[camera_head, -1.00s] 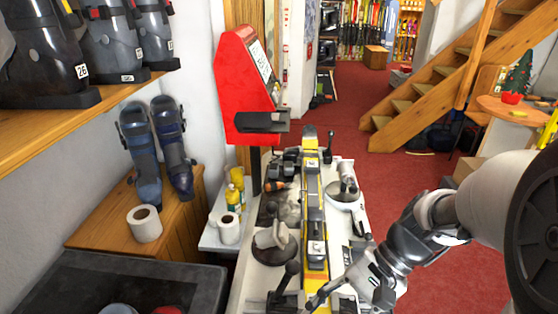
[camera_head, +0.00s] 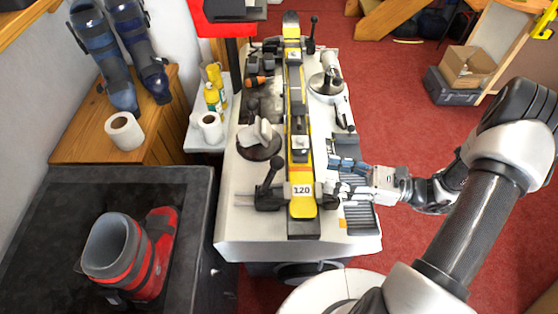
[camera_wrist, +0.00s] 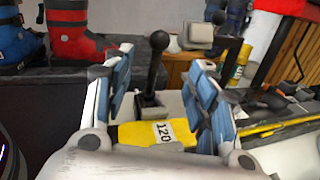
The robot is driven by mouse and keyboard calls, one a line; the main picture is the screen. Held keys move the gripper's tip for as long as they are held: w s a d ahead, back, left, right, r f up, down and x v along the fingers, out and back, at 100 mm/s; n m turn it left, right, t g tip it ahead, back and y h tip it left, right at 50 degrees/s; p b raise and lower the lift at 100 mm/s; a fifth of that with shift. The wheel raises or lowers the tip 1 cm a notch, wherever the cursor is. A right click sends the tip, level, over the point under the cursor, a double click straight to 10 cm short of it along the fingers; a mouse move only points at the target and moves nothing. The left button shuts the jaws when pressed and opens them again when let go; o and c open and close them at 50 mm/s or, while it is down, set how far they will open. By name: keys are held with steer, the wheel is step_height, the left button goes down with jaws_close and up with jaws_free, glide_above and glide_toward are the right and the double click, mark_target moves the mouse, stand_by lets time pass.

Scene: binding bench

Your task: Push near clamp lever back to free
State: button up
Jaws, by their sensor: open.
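The near clamp lever (camera_head: 269,182) is black with a ball knob. It stands up from its clamp on the left side of the yellow ski (camera_head: 302,206), close to the "120" label. In the wrist view the lever (camera_wrist: 155,70) stands nearly upright, seen between the fingers. My gripper (camera_head: 336,181) is open and empty at the right side of the ski, level with the lever and across the ski from it. Its blue-padded fingers frame the wrist view (camera_wrist: 164,62). No contact with the lever shows. The far clamp lever (camera_head: 312,36) stands at the bench's far end.
The white bench (camera_head: 240,232) carries a round-based support (camera_head: 260,141) left of the ski and another (camera_head: 325,82) on its right. A red boot (camera_head: 150,262) stands on the dark counter at left. Bottles and a paper roll (camera_head: 210,127) stand beside the bench.

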mark_target(278, 163)
steer(key=b+x, duration=0.1)
steer(key=x, duration=1.4)
steer(key=shift+a, duration=0.15)
jaws_close()
